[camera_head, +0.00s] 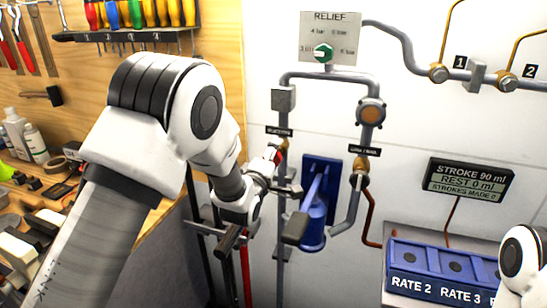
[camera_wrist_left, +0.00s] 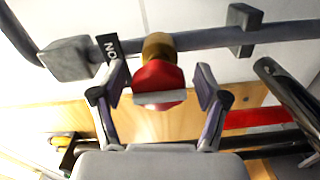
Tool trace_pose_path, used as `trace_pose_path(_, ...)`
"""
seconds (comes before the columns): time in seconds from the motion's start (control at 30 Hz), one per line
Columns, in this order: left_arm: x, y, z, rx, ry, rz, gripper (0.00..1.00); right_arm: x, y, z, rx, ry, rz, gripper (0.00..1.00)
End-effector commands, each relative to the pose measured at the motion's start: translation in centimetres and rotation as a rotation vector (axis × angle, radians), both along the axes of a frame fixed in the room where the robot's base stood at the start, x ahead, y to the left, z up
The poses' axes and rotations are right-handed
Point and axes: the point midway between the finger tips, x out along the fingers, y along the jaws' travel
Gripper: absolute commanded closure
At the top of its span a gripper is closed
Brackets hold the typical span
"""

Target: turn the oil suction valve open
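The suction valve is on the grey pipe under a black label (camera_head: 279,130), with a brass body (camera_wrist_left: 157,46) and a red handle (camera_wrist_left: 158,78). In the head view the red handle (camera_head: 278,156) is partly hidden by my left gripper (camera_head: 275,175). In the left wrist view my left gripper (camera_wrist_left: 160,88) is open, one finger on each side of the red handle, with gaps visible. A light flat bar crosses the handle. I cannot tell whether the valve is open or closed. My right gripper is out of view.
A blue hand pump (camera_head: 315,215) stands right of the valve, close to my left gripper. A relief panel (camera_head: 331,38) is above. A stroke display (camera_head: 468,180) and blue rate box (camera_head: 440,262) are at the right. A tool bench is at the left.

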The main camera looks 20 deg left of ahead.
Motion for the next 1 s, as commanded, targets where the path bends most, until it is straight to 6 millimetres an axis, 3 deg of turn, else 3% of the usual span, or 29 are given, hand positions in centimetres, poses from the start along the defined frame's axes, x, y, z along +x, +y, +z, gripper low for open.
trace_pose_path(0.23, -1.3, 0.0, 0.0, 0.0, 0.001, 0.0, 0.26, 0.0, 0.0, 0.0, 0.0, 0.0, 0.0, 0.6)
trace_pose_path(0.5, -8.0, 0.2, -0.1, 0.002, 0.004, 0.0, 0.26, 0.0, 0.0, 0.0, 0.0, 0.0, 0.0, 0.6)
trace_pose_path(0.7, -11.4, 0.4, -0.1, 0.001, 0.002, -0.001, 0.26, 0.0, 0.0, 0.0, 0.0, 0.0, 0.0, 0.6)
trace_pose_path(1.0, -12.0, 0.4, 0.0, 0.0, 0.0, 0.0, 0.26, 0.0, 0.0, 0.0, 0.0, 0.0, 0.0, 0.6)
